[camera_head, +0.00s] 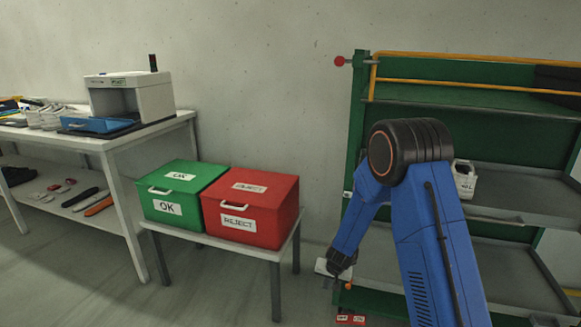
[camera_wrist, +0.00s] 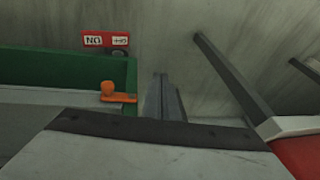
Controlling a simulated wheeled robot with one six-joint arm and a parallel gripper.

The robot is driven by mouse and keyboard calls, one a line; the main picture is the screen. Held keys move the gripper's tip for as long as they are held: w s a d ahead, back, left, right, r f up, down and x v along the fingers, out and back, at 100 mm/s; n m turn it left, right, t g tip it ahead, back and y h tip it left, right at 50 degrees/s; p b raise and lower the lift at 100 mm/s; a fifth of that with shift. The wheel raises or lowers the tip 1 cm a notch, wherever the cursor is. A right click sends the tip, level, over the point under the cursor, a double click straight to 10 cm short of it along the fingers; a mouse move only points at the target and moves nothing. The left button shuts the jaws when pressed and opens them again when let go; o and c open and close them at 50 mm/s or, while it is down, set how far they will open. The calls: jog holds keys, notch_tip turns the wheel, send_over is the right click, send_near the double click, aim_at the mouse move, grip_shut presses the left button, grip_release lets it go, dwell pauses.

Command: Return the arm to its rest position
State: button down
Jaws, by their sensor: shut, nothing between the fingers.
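My blue arm with its black joint cap rises at the right of the head view, in front of the green rack. Its forearm bends down and to the left. My gripper (camera_wrist: 162,84) shows in the wrist view with its two dark fingers together and nothing between them. In the head view the gripper (camera_head: 335,270) hangs low at the rack's left side, small and partly unclear. It is to the right of the stand with the bins and apart from them.
A green OK bin (camera_head: 173,197) and a red REJECT bin (camera_head: 250,216) sit on a low stand (camera_head: 262,251). The green rack (camera_head: 359,110) has grey shelves and holds a white container (camera_head: 465,185). A white workbench (camera_head: 115,142) stands left. In the wrist view, an orange knob (camera_wrist: 108,89) is near the fingers.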

jog(key=s+d+r+n, duration=0.1)
jog(key=s+r, duration=0.4)
jog(key=r, duration=0.5)
jog(key=s+d+r+y, duration=0.1)
jog(key=s+d+r, duration=0.1)
jog(key=s+r, duration=0.5)
jog(key=s+d+r+n, duration=0.1)
jog(key=s+r, duration=0.2)
jog(key=r, duration=0.9)
jog(key=s+d+r, duration=0.3)
jog(key=s, duration=0.6)
jog(key=s+d+r+h, duration=0.1)
jog(key=s+d+r, duration=0.2)
jog(key=s, duration=0.7)
jog(key=s+d+r+t+h, duration=0.1)
jog(key=s+d+r, duration=0.2)
jog(key=s, duration=0.6)
jog(key=shift+s+d+r+n, duration=0.25)
jog(key=shift+d+n, duration=0.15)
jog(key=shift+d, duration=0.35)
